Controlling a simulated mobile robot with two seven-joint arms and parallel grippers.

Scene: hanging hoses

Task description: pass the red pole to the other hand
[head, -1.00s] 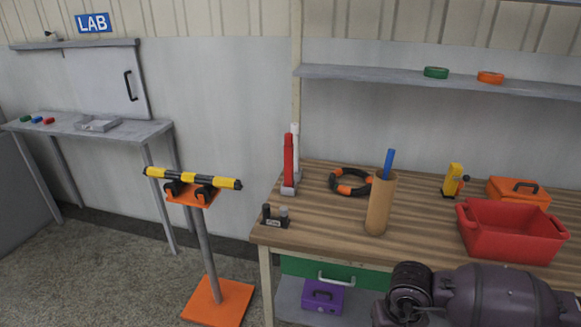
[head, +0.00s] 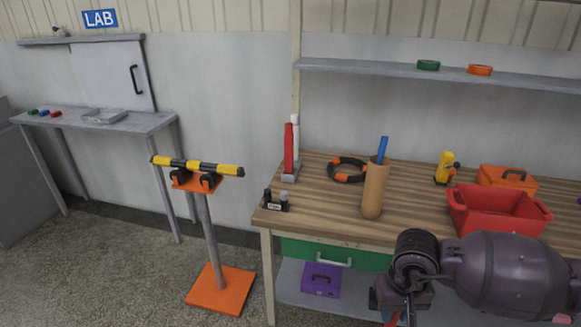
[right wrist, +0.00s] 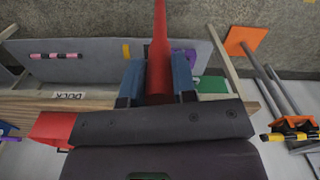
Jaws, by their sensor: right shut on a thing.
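The red pole (right wrist: 160,45) shows in the right wrist view, running from between my right fingers up to the top edge. My right gripper (right wrist: 158,77) is shut on it, with a blue finger on each side. In the head view my right gripper (head: 398,312) is at the bottom edge, in front of the workbench, and is partly cut off. Most of the pole is hidden or out of frame there. My left gripper is not in view.
The workbench (head: 325,205) holds a brown tube (head: 374,192) with a blue rod, a red bin (head: 495,212), a black-and-orange ring (head: 346,170) and an upright red cylinder (head: 288,150). An orange stand (head: 220,290) carries a yellow-black bar (head: 197,167).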

